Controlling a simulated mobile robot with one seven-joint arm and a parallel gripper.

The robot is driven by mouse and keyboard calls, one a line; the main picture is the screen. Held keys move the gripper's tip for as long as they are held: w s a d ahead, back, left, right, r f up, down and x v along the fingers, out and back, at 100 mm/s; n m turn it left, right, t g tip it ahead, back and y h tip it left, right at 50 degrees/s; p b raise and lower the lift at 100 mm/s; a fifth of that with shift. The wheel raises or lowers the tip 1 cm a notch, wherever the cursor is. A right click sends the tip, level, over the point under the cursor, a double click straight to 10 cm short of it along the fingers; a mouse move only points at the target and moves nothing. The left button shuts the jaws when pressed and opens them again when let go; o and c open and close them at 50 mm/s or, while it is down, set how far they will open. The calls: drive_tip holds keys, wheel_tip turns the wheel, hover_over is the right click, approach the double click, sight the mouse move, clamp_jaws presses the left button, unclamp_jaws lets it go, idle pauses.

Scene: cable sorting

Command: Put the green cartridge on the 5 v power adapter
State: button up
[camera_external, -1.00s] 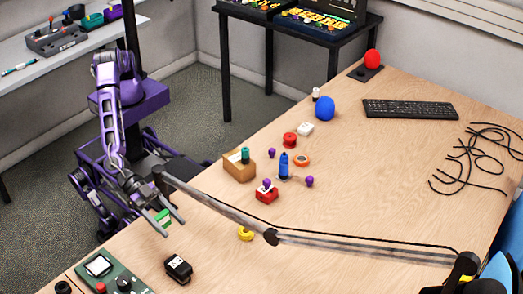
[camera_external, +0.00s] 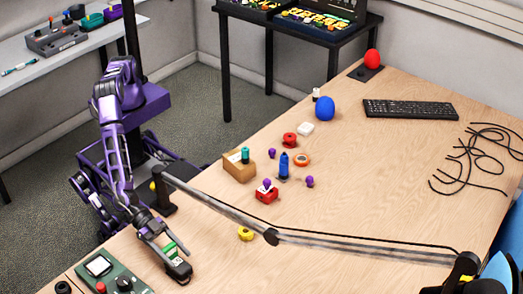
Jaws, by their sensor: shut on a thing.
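The green cartridge (camera_external: 169,248) is a small block with a pale part. My gripper (camera_external: 175,254) is shut on it, pointing down near the table's left front edge. The black power adapter (camera_external: 181,271) is a small block with pale markings on its top. The cartridge and the gripper's fingertips are at the adapter's top and partly cover it. I cannot tell whether the cartridge touches the adapter or hovers just above it.
A green device with a screen (camera_external: 100,266) stands to the left of the adapter. A yellow ring-like piece (camera_external: 245,233) lies to the right. The long lamp arm (camera_external: 330,243) crosses the table. A cardboard-coloured block (camera_external: 239,168) and a red block (camera_external: 266,193) stand farther back.

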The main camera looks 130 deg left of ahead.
drive_tip(key=shift+r, duration=0.1)
drive_tip(key=o, duration=1.3)
drive_tip(key=shift+r, duration=0.15)
drive_tip(key=p+v, duration=0.1)
drive_tip(key=v, duration=1.1)
